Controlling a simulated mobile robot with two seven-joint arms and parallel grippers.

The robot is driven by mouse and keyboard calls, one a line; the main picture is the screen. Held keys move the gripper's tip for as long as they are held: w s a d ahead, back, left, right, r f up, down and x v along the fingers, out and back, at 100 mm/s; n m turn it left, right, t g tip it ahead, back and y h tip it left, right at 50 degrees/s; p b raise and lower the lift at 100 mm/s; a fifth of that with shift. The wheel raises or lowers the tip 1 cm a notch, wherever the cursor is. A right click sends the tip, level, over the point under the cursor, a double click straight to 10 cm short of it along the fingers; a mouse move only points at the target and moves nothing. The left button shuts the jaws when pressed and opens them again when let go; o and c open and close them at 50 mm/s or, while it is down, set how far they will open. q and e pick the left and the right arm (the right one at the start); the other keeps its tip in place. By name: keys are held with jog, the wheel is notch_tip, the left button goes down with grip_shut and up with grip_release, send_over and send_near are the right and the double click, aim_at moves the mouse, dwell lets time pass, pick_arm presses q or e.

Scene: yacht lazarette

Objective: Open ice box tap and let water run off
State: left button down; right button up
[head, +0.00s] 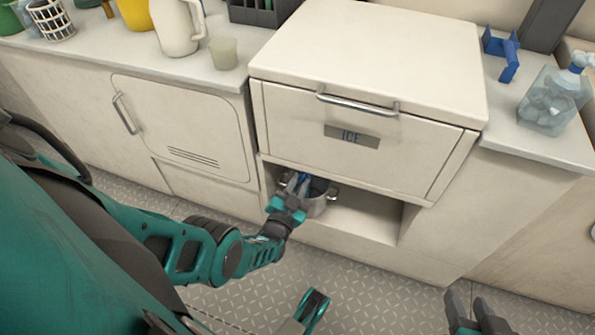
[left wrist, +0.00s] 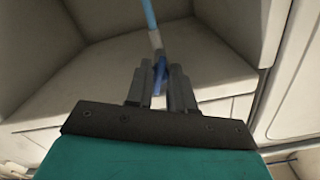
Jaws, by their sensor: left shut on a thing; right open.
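The white ice box (head: 362,150), marked ICE, has a lid and a metal front handle, with an open niche below. My left gripper (head: 298,188) reaches into the niche's left side. In the left wrist view its fingers (left wrist: 160,88) are shut on a dark blue tap lever (left wrist: 160,72). A pale fitting and a light blue strand (left wrist: 149,14) lie beyond it; I cannot tell whether the strand is hose or water. A grey metal pot (head: 318,204) stands in the niche, partly hidden by the gripper; its inside is unclear. My right gripper (head: 474,312) is open and empty at the lower right.
The left counter holds a white jug (head: 178,26), a small beaker (head: 223,53) and a dark crate (head: 262,12). A blue bracket (head: 502,52) and a bag of ice (head: 556,98) are on the right counter.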

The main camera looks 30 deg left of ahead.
pick_arm(q)
jog(key=shift+n, duration=1.4)
jog(key=c, duration=1.3)
grip_release()
jog(key=shift+r, duration=0.1)
jog(key=shift+s+d, duration=0.1)
jog(key=shift+s, duration=0.05)
pick_arm(e)
jog(key=shift+s, duration=0.1)
